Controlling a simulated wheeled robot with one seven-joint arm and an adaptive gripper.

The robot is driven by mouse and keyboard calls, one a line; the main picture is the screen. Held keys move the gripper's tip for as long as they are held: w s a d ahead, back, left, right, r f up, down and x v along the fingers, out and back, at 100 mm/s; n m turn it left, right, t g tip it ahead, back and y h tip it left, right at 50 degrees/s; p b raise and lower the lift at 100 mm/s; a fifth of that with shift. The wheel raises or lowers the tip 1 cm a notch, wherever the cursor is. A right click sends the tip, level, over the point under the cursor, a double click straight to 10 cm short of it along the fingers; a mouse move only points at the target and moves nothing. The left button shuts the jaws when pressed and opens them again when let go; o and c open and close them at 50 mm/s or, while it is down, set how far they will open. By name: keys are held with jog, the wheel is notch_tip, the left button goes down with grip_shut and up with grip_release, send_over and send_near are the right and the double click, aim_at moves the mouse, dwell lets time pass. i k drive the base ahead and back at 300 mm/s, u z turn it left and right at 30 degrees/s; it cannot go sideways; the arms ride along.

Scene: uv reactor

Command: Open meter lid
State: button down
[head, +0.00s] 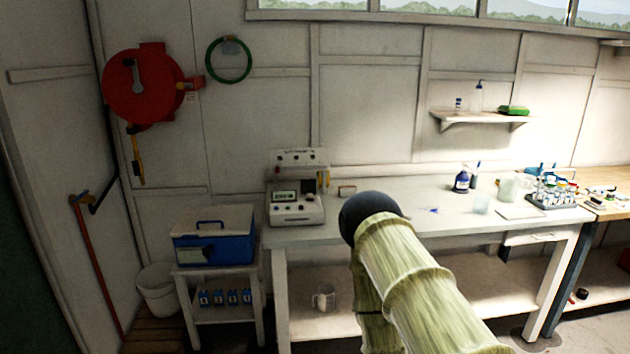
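The meter (297,206) is a pale boxy instrument at the left end of the white bench. Its front has a small display and several dark knobs or buttons. A dark square part (309,187) sits on its top right; I cannot tell for sure whether this is the lid. A pale upright panel (290,157) with dark marks stands at the meter's back. My arm, in a pale green ribbed sleeve with a dark rounded joint, rises in front of the bench to the right of the meter. My gripper does not show.
A blue cooler (214,236) stands on a small table at left. A white mug (323,297) sits on the lower shelf.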

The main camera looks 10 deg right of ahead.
aim_at(306, 186)
jog(key=u, duration=0.15)
jog(key=i, duration=1.45)
jog(key=z, duration=0.5)
